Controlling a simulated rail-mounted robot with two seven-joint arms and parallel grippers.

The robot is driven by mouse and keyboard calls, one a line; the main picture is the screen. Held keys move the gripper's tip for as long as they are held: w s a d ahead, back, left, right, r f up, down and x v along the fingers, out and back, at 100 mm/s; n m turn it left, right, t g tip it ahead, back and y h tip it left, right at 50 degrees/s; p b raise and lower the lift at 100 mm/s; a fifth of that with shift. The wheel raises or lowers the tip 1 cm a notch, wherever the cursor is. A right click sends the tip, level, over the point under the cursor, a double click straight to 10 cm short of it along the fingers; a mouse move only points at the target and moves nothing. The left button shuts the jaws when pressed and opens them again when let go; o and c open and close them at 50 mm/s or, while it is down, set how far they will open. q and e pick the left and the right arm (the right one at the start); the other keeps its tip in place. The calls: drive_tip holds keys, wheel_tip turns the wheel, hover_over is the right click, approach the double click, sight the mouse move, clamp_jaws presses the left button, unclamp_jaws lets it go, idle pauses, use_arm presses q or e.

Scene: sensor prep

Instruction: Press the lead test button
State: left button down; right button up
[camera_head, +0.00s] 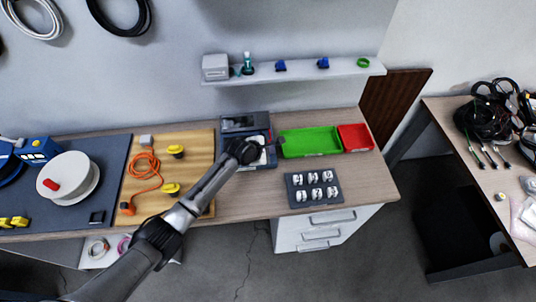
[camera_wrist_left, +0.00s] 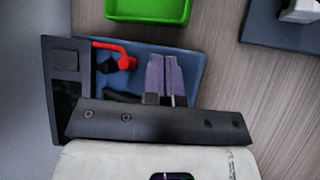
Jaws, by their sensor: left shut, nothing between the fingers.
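The tester (camera_head: 238,123) stands at the back of the bench, just left of the green tray. In the left wrist view it shows as a blue base (camera_wrist_left: 138,84) with a dark upright panel (camera_wrist_left: 65,85) and a bent red piece (camera_wrist_left: 124,60). My left gripper (camera_head: 246,152) is over the tester and covers part of it in the head view. Its two purple fingers (camera_wrist_left: 165,80) are shut together and empty, over the blue base beside the red piece. I cannot make out a button or whether the fingers touch anything. My right gripper is out of view.
A green tray (camera_head: 310,142) and a red bin (camera_head: 356,138) stand right of the tester. A dark tray of several white parts (camera_head: 313,188) lies in front. A wooden board (camera_head: 197,143) with an orange cable (camera_head: 146,163) is left. A shelf (camera_head: 300,75) hangs above.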

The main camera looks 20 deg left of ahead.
use_arm(q)
drive_tip(key=shift+f, duration=0.5)
idle(0.7)
drive_tip(key=shift+r, duration=0.15)
drive_tip(key=shift+r+p, duration=0.75)
drive_tip(key=shift+p, duration=0.5)
drive_tip(key=shift+r, duration=0.1)
wheel_tip(320, 180, up, 5)
drive_tip(key=p, duration=0.6)
idle(0.4)
